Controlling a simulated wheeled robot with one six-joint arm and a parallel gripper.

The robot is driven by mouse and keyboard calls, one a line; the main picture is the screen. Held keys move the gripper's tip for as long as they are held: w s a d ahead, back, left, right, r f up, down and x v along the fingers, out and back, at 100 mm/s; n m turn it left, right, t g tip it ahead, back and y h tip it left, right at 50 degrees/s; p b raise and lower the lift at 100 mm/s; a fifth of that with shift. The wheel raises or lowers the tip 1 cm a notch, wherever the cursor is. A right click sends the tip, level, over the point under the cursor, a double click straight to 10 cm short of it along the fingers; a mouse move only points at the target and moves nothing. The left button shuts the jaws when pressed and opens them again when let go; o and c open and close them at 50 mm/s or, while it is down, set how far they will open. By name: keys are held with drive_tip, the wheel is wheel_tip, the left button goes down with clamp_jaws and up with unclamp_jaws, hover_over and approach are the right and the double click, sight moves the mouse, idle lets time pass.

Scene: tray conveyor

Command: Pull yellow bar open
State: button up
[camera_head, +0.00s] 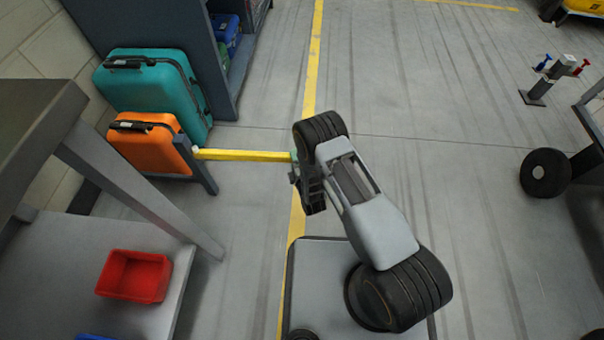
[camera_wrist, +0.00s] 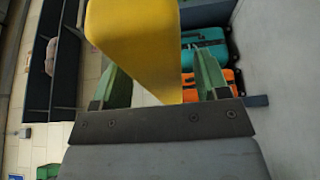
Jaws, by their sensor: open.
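The yellow bar (camera_head: 243,155) reaches out level from a grey post beside the orange suitcase, toward the right in the head view. Its free end is at my gripper (camera_head: 297,168). In the wrist view the yellow bar (camera_wrist: 137,45) looms large and close, between the two green fingers of my gripper (camera_wrist: 158,80). The fingers are apart. The head view does not show clearly whether either finger touches the bar.
An orange suitcase (camera_head: 150,145) and a teal suitcase (camera_head: 150,90) stand behind the post at left. A grey table (camera_head: 60,255) with a red bin (camera_head: 134,276) is at lower left. A dark shelf (camera_head: 180,35) stands behind.

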drive_tip(key=p+v, duration=1.2)
drive_tip(key=shift+s, duration=0.3)
drive_tip(key=shift+d+p, duration=0.15)
drive_tip(key=shift+p, duration=0.2)
